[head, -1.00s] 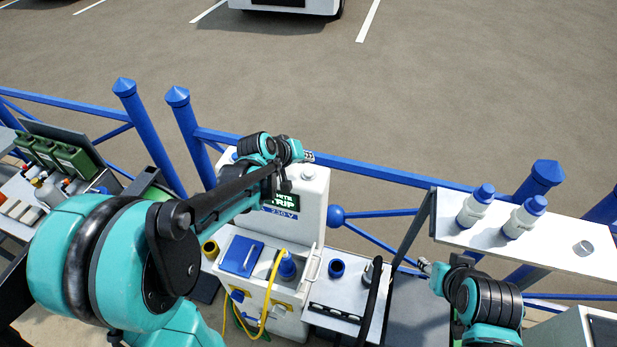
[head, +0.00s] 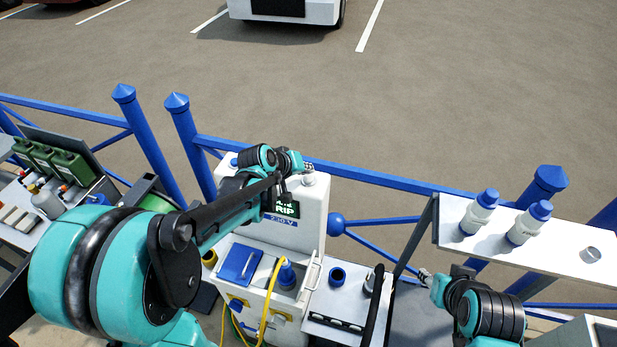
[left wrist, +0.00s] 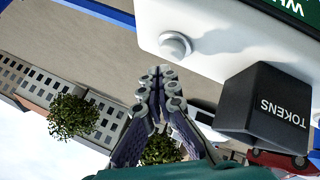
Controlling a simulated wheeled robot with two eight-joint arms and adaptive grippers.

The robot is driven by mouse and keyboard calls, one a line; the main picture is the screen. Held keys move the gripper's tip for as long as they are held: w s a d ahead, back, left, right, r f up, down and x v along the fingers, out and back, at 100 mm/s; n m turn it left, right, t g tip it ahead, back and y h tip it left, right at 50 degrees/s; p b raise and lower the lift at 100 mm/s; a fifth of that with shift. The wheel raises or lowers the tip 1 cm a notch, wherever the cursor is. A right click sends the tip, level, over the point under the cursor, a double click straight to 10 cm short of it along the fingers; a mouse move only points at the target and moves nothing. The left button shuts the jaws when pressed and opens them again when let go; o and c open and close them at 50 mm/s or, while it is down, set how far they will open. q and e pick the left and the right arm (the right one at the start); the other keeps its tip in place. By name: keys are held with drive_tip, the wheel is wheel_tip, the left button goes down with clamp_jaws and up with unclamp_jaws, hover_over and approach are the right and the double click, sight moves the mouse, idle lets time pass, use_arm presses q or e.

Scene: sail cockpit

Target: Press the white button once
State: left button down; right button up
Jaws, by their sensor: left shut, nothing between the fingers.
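The white button (left wrist: 174,45) is a round white knob in a pale collar on top of the white pedestal (left wrist: 215,62). In the head view the button (head: 309,179) is at the pedestal's top right corner, above the green sign. My left gripper (left wrist: 162,82) is shut and empty. Its fingertips are close to the button in the wrist view, with a visible gap in the picture. In the head view my left gripper (head: 308,167) appears just behind the button; contact cannot be made out. My right gripper (head: 425,276) is small at the lower right, its fingers unclear.
A black box marked TOKENS (left wrist: 268,106) sits beside the button. Blue railings (head: 380,178) run behind the pedestal. A blue lid (head: 239,263) and yellow hose (head: 268,300) are on its front. A white shelf with two blue-capped bottles (head: 480,212) stands right.

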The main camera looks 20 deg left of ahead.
sight(307, 179)
use_arm(q)
drive_tip(key=shift+f, duration=0.1)
idle(0.6)
drive_tip(key=shift+f+b, duration=0.35)
drive_tip(key=shift+b, duration=0.1)
drive_tip(key=shift+f+b, duration=0.45)
drive_tip(key=shift+f, duration=0.05)
idle(0.5)
drive_tip(key=shift+r, duration=0.1)
drive_tip(key=shift+r+p, duration=0.65)
drive_tip(key=shift+r, duration=0.2)
drive_tip(key=shift+r+p, duration=1.95)
drive_tip(key=shift+r, duration=0.65)
drive_tip(key=shift+f, duration=0.1)
